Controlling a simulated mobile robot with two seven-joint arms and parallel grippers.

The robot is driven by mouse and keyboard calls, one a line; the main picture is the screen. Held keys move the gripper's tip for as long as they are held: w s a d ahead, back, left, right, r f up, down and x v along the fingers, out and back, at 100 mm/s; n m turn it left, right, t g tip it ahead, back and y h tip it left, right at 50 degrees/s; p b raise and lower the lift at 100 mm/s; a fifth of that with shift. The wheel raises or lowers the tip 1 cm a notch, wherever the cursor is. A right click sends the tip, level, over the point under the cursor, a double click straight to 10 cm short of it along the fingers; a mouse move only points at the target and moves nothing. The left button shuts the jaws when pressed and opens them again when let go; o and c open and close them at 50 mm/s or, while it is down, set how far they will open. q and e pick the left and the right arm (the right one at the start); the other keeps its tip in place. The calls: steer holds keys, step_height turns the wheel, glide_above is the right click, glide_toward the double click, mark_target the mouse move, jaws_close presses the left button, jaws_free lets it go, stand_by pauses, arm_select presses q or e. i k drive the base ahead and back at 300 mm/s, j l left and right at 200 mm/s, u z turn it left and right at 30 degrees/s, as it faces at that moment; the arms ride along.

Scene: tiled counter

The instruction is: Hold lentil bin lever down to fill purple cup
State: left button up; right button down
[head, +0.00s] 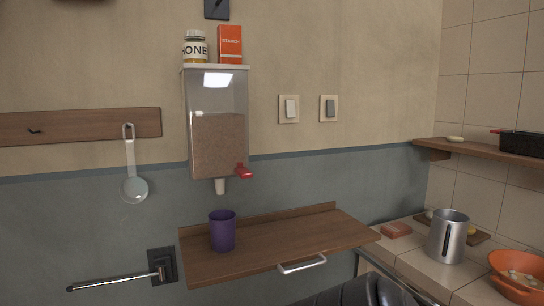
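The lentil bin (218,100) is a clear wall dispenser, with brown lentils (218,145) filling about its lower half. Its red lever (244,171) sticks out at the lower right. A pale spout (220,186) points down from its underside. The purple cup (222,232) stands upright on the wooden shelf (290,243), below the spout with a gap between them. The inside of the cup is too dark to tell its contents.
A honey jar (195,48) and a starch box (230,45) stand on the bin. A ladle (131,165) hangs from a rack at left. A metal pitcher (447,238) and an orange bowl (516,274) stand on the tiled counter. The shelf right of the cup is clear.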

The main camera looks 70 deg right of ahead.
mark_target(243, 172)
steer(key=k+l, duration=0.8)
steer(key=l, duration=0.2)
